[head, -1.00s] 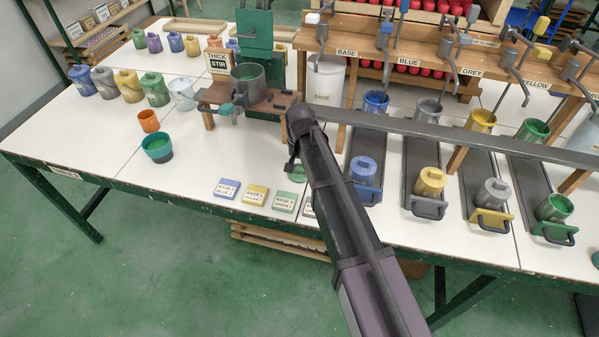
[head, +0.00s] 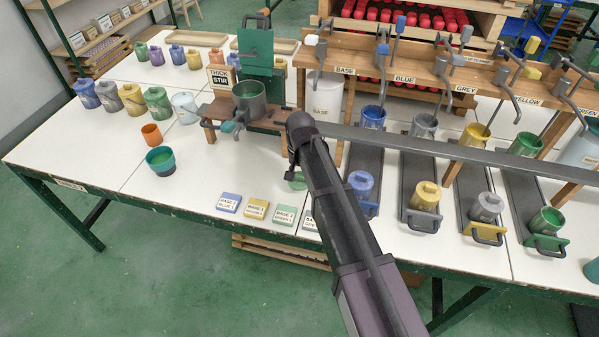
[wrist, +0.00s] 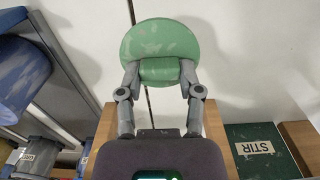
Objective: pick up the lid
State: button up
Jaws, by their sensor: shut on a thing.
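The lid (wrist: 160,38) is a round green disc with pale smears and a block handle. In the wrist view its handle sits between the two grey fingers of my gripper (wrist: 160,72), which is shut on it. In the head view a small part of the green lid (head: 296,182) shows beside the end of my arm, over the white table left of the lanes. My arm hides most of my gripper there. I cannot tell from the pictures how high the lid is above the table.
An open green can (head: 546,221) stands at the front of the rightmost lane. Lidded blue, yellow and grey cans stand on the other lanes. A stirring stand with a grey pot (head: 249,100), a teal bowl (head: 160,161) and an orange cup (head: 151,134) are to the left.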

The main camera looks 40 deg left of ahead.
jog(key=s+d, duration=0.3)
jog(key=d, duration=0.1)
jog(key=s+d, duration=0.2)
jog(key=d, duration=0.2)
jog(key=s+d+r+p, duration=0.1)
jog(key=s+d, duration=0.2)
jog(key=d, duration=0.1)
jog(key=shift+s+d+r, duration=0.1)
jog(key=shift+s+d, duration=0.25)
dwell(0.5)
